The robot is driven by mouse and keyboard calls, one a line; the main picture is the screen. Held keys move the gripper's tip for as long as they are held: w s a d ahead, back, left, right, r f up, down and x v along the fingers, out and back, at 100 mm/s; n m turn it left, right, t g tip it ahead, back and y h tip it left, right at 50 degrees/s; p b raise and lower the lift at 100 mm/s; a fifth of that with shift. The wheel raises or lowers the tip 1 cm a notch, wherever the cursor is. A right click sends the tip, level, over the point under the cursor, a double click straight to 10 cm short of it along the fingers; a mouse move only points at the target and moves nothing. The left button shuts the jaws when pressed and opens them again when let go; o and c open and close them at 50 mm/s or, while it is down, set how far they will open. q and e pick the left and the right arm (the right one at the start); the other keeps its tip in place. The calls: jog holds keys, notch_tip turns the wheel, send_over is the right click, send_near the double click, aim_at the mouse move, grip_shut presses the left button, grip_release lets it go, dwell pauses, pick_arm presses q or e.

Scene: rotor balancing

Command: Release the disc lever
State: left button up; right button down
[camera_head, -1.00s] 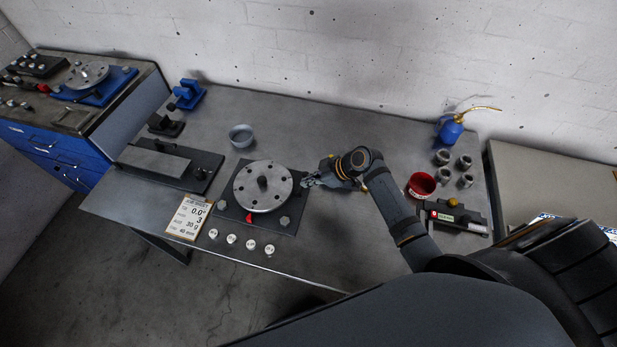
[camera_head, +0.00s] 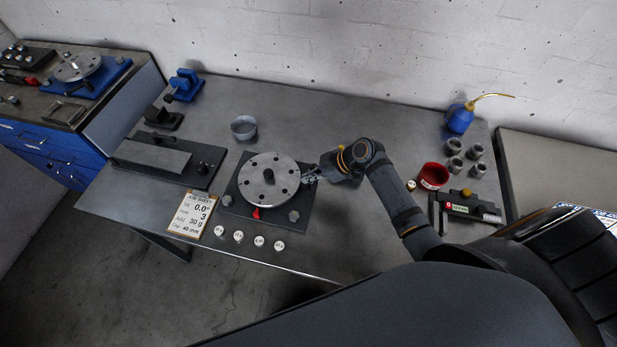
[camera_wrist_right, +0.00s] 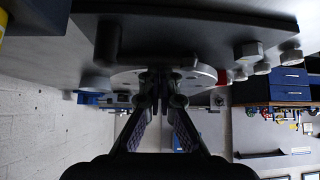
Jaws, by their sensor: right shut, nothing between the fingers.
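The silver disc (camera_head: 269,174) with holes and a dark centre hub sits on a dark base plate (camera_head: 293,213) on the table. A small red lever (camera_head: 256,213) shows at the disc's front edge. My right gripper (camera_head: 308,178) is at the disc's right edge, shut and empty. In the right wrist view, the closed fingertips (camera_wrist_right: 160,103) overlap the disc (camera_wrist_right: 203,76); I cannot tell if they touch it. My left gripper is not in view.
A job sheet (camera_head: 190,213) and several small white weights (camera_head: 239,236) lie in front. A grey cup (camera_head: 243,127) stands behind. A red bowl (camera_head: 433,176), a blue oil can (camera_head: 460,119) and metal cylinders (camera_head: 454,146) stand right.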

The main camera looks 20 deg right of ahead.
jog(key=shift+s+d+f+n+g+y+b, duration=0.2)
jog(key=shift+d+n+g+b, duration=0.25)
jog(key=shift+n+b, duration=0.4)
jog(key=shift+s+d+f+n+g+y+b, duration=0.1)
jog(key=shift+d+n+g+y+b, duration=0.1)
jog(key=shift+n+g+b, duration=0.6)
jog(key=shift+s+d+r+n+b, duration=0.1)
jog(key=shift+d+n+b, duration=0.15)
jog(key=shift+b, duration=0.25)
jog(key=shift+s+d+r+b, duration=0.1)
jog(key=shift+s+d+b, duration=0.05)
jog(key=shift+d+b, duration=0.35)
jog(key=shift+d, duration=0.6)
jog(key=shift+d+r+b, duration=0.1)
jog(key=shift+d+b, duration=0.1)
jog(key=shift+b, duration=0.1)
jog(key=shift+r, duration=0.15)
